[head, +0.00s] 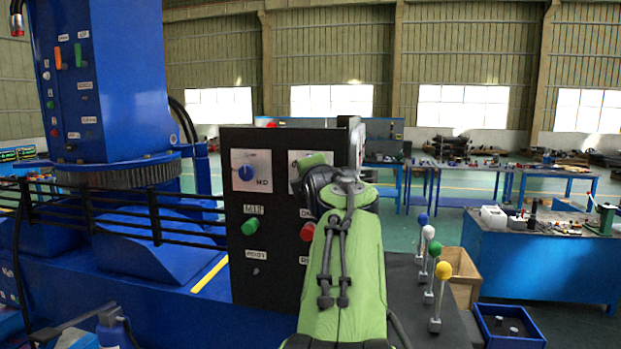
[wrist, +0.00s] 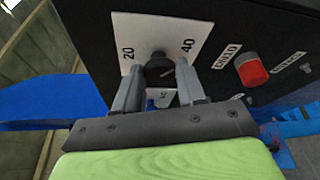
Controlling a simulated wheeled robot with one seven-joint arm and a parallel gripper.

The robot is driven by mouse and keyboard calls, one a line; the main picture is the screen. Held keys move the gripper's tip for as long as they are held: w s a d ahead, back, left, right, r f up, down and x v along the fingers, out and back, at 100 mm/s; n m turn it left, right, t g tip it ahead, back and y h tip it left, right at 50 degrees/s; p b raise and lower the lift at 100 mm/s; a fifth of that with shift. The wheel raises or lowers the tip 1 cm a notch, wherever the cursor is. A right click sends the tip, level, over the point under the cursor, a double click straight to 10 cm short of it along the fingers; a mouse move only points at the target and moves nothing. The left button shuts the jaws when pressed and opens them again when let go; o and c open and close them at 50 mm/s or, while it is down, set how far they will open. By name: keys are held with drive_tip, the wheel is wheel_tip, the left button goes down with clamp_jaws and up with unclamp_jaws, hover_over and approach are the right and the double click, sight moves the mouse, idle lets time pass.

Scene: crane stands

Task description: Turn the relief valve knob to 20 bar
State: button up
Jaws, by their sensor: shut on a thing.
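The relief valve knob (wrist: 159,67) is black and sits on a white dial plate (wrist: 186,28) on a black panel. In the wrist view the plate shows the numbers 20, on the left, and 40, on the right; another mark below is partly covered. My gripper (wrist: 160,77) has one grey finger on each side of the knob and is shut on it. I cannot make out a pointer on the knob. In the head view my green arm covers the knob, the gripper and most of that plate.
Several ball-topped levers, one yellow (head: 443,270), stand right of my arm. Black railing (head: 100,205) runs at left.

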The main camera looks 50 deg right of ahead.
drive_tip(key=shift+w+a+r+n+g, duration=0.15)
drive_tip(key=shift+n+g, duration=0.75)
drive_tip(key=shift+n, duration=0.65)
drive_tip(key=shift+w+d+r+n+g, duration=0.15)
drive_tip(key=shift+n+g, duration=0.75)
drive_tip(key=shift+n, duration=0.65)
drive_tip(key=shift+a+f, duration=0.1)
drive_tip(key=o, duration=1)
drive_tip(key=shift+o, duration=0.2)
drive_tip(key=b+v, duration=0.5)
drive_tip(key=v, duration=1)
drive_tip(key=shift+s+a+r, duration=0.2)
drive_tip(key=shift+a+r, duration=0.05)
drive_tip(key=shift+r, duration=0.1)
